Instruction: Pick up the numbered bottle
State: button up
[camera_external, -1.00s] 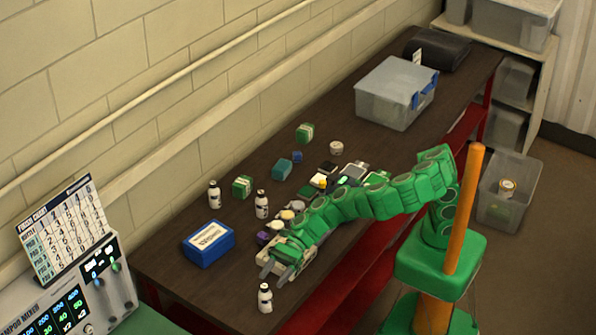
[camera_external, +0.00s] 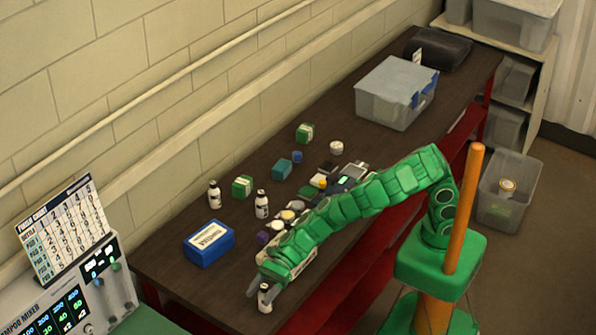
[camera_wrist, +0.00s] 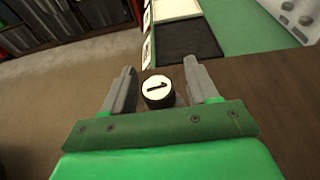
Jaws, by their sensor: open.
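A small white bottle with a black cap (camera_external: 265,300) stands upright near the front left end of the brown workbench. In the wrist view its round cap top (camera_wrist: 158,91) shows a number 1. My gripper (camera_external: 262,293) is open, its two fingers on either side of this bottle; it also shows in the wrist view (camera_wrist: 160,88), with gaps between the cap and both fingers. Two similar bottles stand farther back, one near the wall (camera_external: 214,194) and one closer to the middle (camera_external: 262,204). Their numbers are not readable.
A blue box (camera_external: 208,243) lies left of the arm. Several small pots, pads and green-white blocks (camera_external: 242,186) fill the bench middle. A grey lidded bin (camera_external: 395,92) stands farther back. A mixer console (camera_external: 75,300) with a chart (camera_external: 65,230) stands at the left.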

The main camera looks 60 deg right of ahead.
grip_shut()
dwell(0.3)
